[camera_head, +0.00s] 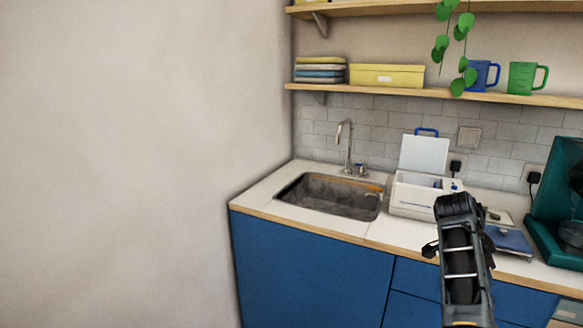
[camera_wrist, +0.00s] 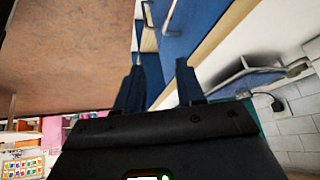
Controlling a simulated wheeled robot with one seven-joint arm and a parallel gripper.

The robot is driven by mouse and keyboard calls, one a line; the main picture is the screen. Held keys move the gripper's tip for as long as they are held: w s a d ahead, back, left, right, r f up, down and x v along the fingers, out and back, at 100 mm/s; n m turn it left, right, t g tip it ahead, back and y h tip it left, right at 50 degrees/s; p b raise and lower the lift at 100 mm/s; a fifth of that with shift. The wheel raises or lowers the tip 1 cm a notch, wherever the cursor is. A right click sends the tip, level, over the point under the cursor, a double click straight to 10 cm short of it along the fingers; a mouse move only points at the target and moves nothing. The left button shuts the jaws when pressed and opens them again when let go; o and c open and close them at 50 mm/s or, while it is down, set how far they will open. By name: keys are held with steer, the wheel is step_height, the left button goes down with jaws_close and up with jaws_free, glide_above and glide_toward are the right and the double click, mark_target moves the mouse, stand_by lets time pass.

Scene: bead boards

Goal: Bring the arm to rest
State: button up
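My dark arm (camera_head: 461,250) rises from the bottom right of the head view, in front of the counter. Its top end overlaps the front of the white box. I cannot make out my fingertips clearly in the head view. In the wrist view my gripper (camera_wrist: 159,80) shows two dark fingers standing apart with a gap between them. Nothing is held between them. Blue cabinet fronts and the pale counter edge lie beyond the fingers, tilted in the picture.
The counter (camera_head: 280,217) holds a sink (camera_head: 335,196), an open white box (camera_head: 408,193), a blue flat device (camera_head: 510,240) and a teal machine (camera_head: 550,200). A shelf (camera_head: 400,93) with mugs, a yellow box and a hanging plant is above. Free room lies left by the bare wall.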

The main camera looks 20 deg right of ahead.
steer(key=s+a+f+n+t+h, duration=0.1)
steer(key=s+a+f+n+t, duration=0.25)
steer(key=f+n, duration=0.2)
steer(key=s+a+f+n+t+h, duration=0.25)
steer(key=a+f+n, duration=0.2)
steer(key=f, duration=0.25)
steer(key=s+a+f+n+t+y, duration=0.1)
steer(key=s+a+n+t, duration=0.1)
steer(key=s+a+n, duration=0.3)
steer(key=s+a+f+n+t+y, duration=0.15)
steer(key=s+a, duration=0.25)
steer(key=a, duration=0.4)
steer(key=s+a+r+n+t+y, duration=0.45)
steer(key=s+a+r, duration=0.25)
steer(key=s+a, duration=0.45)
steer(key=s+a+r+n+t+y, duration=0.1)
steer(key=s+a+r, duration=0.2)
steer(key=r, duration=0.3)
steer(key=s+a+r+n+t+y, duration=0.1)
steer(key=s+a+r+t, duration=0.1)
steer(key=s+a+r, duration=0.2)
step_height(320, 180, up, 4)
steer(key=shift+s+a+f, duration=0.25)
steer(key=shift+a, duration=0.55)
